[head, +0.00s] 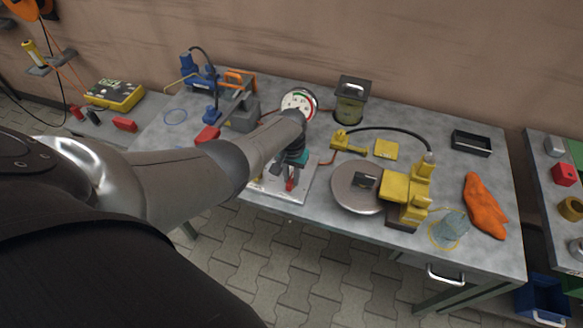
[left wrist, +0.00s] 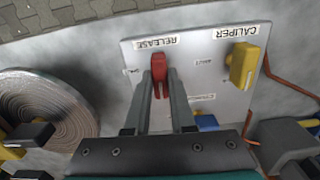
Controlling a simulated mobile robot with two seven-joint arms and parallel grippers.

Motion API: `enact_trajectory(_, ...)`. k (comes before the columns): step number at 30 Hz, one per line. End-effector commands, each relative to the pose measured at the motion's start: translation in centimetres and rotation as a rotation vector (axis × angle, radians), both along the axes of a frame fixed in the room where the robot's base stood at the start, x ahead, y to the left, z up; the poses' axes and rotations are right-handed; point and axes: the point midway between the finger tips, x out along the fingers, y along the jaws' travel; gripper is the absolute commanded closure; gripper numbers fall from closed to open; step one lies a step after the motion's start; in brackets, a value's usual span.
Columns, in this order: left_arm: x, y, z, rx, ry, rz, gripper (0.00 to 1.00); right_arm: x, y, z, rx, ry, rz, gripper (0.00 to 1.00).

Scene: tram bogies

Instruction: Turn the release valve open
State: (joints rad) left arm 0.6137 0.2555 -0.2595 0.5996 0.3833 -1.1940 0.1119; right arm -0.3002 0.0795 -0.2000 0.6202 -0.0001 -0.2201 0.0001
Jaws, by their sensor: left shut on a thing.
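The release valve has a red lever handle (left wrist: 161,70) and stands on a pale panel (left wrist: 139,52) beside an upside-down RELEASE label in the left wrist view. My left gripper (left wrist: 163,86) is shut on this red handle, one finger on each side. In the head view my left gripper (head: 290,178) points down at the panel (head: 305,186), and a bit of the red handle (head: 290,186) shows. A yellow handle (left wrist: 243,65) sits by the CALIPER label. A blue part (left wrist: 207,122) is partly hidden behind the gripper. My right gripper is not in view.
A round metal disc (head: 347,187) and a yellow caliper-like unit (head: 398,192) stand right of the panel. A pressure gauge (head: 299,103) is behind it. An orange cloth (head: 484,207) lies at the right of the grey table (head: 478,172). An orange cable (left wrist: 290,85) runs beside the panel.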

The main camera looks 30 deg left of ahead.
Motion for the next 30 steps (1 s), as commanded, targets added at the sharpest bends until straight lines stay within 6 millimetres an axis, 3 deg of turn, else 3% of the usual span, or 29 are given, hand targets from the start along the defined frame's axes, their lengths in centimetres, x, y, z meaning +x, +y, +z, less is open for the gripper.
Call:
enact_trajectory(20,0.08,-0.07,0.02,-0.002,-0.002,0.068,1.0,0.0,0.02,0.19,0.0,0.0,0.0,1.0)
enact_trajectory(21,0.09,-0.06,0.02,-0.002,-0.002,0.068,0.77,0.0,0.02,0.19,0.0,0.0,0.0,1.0)
enact_trajectory(28,0.08,-0.04,0.03,-0.001,-0.002,0.066,0.51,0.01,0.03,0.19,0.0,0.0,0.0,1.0)
enact_trajectory(30,0.07,-0.03,0.03,-0.001,-0.002,0.066,0.47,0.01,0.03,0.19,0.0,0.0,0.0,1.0)
